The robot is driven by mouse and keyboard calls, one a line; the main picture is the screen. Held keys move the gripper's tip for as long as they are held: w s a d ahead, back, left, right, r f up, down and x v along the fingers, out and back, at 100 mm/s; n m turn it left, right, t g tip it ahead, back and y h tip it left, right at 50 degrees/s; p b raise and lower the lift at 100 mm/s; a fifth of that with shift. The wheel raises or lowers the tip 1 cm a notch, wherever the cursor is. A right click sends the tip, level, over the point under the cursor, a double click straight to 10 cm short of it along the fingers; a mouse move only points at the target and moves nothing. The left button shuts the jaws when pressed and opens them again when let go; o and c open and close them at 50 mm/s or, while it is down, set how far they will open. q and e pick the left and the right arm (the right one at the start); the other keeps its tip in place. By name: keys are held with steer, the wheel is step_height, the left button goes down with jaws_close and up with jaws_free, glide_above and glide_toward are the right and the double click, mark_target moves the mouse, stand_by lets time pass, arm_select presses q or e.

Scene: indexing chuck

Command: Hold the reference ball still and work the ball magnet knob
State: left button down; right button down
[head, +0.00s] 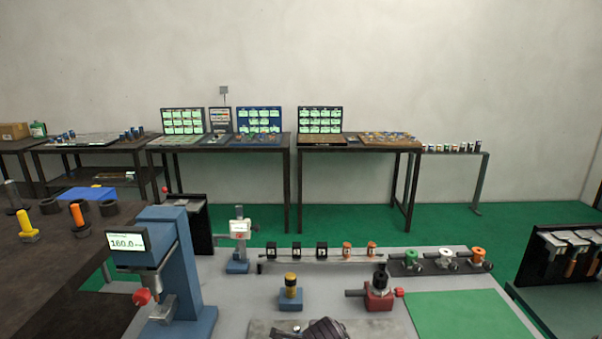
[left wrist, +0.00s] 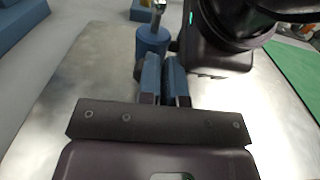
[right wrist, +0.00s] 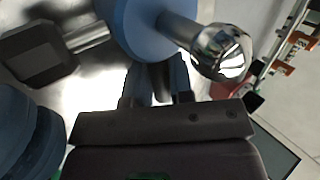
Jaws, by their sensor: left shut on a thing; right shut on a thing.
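The reference ball (right wrist: 222,52) is a chrome ball on a metal stem rising from a round blue base (right wrist: 145,25). It shows small at the bottom of the head view (head: 297,329); the left wrist view shows the blue base (left wrist: 152,42). My right gripper (right wrist: 157,75) is shut at the base, beside the stem; its contact is partly hidden. A dark angular knob (right wrist: 38,52) on a metal shaft points out from the base. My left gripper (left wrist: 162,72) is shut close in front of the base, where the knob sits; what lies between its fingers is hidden.
A blue gauge stand (head: 180,265) with a 160.0 display stands left on the grey bench. A yellow-topped blue block (head: 291,293) and a red fixture (head: 379,291) stand behind the ball. A rail of indicators (head: 322,252) runs along the back. A green mat (head: 465,315) lies clear at right.

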arm_select(q)
steer(key=shift+w, duration=0.1)
arm_select(e)
steer(key=shift+s+a+f, duration=0.25)
steer(key=shift+s+a, duration=0.1)
steer(key=shift+s, duration=0.05)
arm_select(q)
steer(key=shift+a, duration=0.45)
steer(key=shift+w+a, duration=0.1)
steer(key=shift+a, duration=0.25)
arm_select(e)
steer(key=shift+w+d, duration=0.1)
arm_select(q)
steer(key=shift+a+f, duration=0.1)
steer(key=shift+a, duration=0.15)
arm_select(e)
steer(key=shift+d, duration=0.1)
steer(key=shift+w+d, duration=0.15)
arm_select(q)
steer(key=shift+r, duration=0.3)
steer(key=shift+s, duration=3.2)
arm_select(e)
steer(key=shift+f, duration=0.1)
